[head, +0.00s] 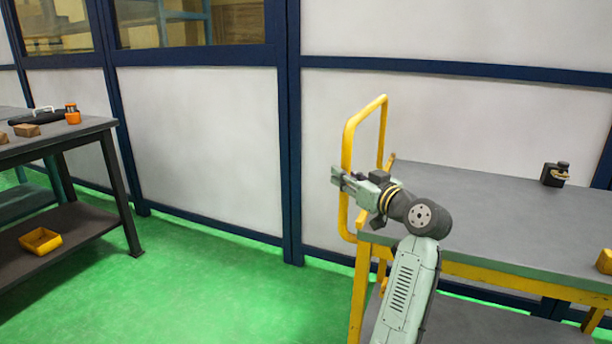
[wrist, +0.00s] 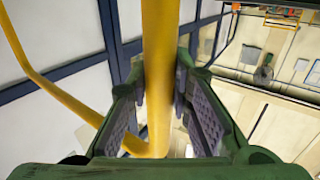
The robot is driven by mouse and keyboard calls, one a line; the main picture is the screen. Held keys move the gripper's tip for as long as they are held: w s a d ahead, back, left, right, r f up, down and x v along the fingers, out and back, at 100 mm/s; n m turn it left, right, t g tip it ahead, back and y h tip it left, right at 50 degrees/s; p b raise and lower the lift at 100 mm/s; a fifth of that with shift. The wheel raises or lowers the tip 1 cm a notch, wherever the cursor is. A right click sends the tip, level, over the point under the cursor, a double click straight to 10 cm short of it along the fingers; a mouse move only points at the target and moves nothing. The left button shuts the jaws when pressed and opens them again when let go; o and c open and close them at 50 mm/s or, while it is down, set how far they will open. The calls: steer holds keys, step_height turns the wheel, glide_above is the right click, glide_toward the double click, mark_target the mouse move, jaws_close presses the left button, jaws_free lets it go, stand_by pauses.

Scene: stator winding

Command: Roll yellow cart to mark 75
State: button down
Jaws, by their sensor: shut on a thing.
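The yellow cart has a grey top (head: 480,215) and a yellow tube handle (head: 348,148) at its left end. It stands at the right of the head view, partly behind my arm. My gripper (head: 340,180) is at the handle's near upright. In the wrist view the yellow handle tube (wrist: 160,70) runs between the two jaws of my gripper (wrist: 160,105), which are shut on it. Mark 75 is not visible in either view.
A dark workbench (head: 60,134) with small items stands at the left, a yellow bin (head: 40,240) on its lower shelf. A black device (head: 555,174) sits on the cart top. Green floor (head: 200,285) is clear between bench and cart. A panelled wall (head: 200,140) runs behind.

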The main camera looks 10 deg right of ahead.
steer(key=s+d, duration=1)
steer(key=d, duration=0.4)
steer(key=shift+s+d+b, duration=0.2)
steer(key=shift+d+b, duration=0.05)
steer(key=shift+b, duration=0.1)
steer(key=c, duration=1.6)
jaws_free()
steer(key=shift+d, duration=0.15)
steer(key=shift+o, duration=0.8)
steer(key=shift+s, duration=0.1)
steer(key=v, duration=1.2)
